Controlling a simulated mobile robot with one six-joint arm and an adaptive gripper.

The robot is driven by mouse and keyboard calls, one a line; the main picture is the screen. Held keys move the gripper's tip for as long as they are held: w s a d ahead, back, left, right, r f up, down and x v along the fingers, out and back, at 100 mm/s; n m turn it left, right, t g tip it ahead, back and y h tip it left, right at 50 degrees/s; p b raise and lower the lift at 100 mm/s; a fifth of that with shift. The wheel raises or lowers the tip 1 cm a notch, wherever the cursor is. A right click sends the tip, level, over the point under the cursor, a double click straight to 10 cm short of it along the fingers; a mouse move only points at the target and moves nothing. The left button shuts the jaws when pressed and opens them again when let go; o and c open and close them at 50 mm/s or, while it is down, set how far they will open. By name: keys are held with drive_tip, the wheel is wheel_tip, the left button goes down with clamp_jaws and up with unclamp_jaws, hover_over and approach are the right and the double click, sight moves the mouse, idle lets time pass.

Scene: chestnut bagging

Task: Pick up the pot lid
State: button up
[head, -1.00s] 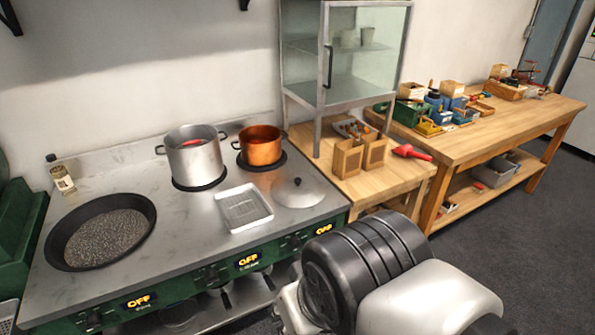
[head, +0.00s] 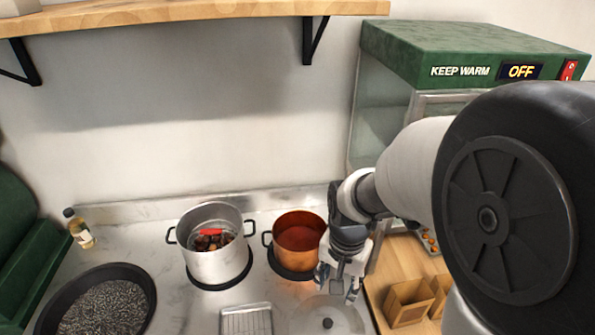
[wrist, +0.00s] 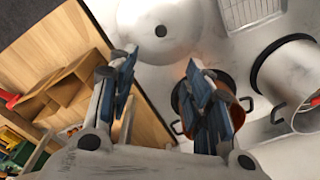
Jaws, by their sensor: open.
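The pot lid (head: 305,318) is a round pale metal lid with a dark knob, lying on the stove top in front of the copper pot. In the wrist view the lid (wrist: 180,38) is at the top, just beyond my fingertips. My gripper (head: 338,288) points down above the lid's back edge, beside the copper pot. In the wrist view my gripper (wrist: 160,72) has its two fingers spread wide with nothing between them. The gap between fingers and lid cannot be judged exactly.
The copper pot (head: 299,240) stands close behind and left of my gripper. A steel pot (head: 219,265) with food and a red-handled tool inside is further left. A wire-racked tray (head: 246,320) lies left of the lid. Wooden boxes (head: 408,302) stand on the counter at right.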

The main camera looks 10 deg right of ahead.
drive_tip(key=f+m+p, duration=0.1)
drive_tip(key=f, duration=0.1)
drive_tip(key=b, duration=0.3)
hover_over(328, 321)
drive_tip(key=shift+g, duration=0.3)
wheel_tip(328, 321, down, 12)
drive_tip(key=shift+d+f, duration=0.15)
drive_tip(key=shift+f, duration=0.1)
wheel_tip(328, 321, down, 5)
drive_tip(key=shift+f+b, duration=0.1)
drive_tip(key=shift+b, duration=0.7)
clamp_jaws()
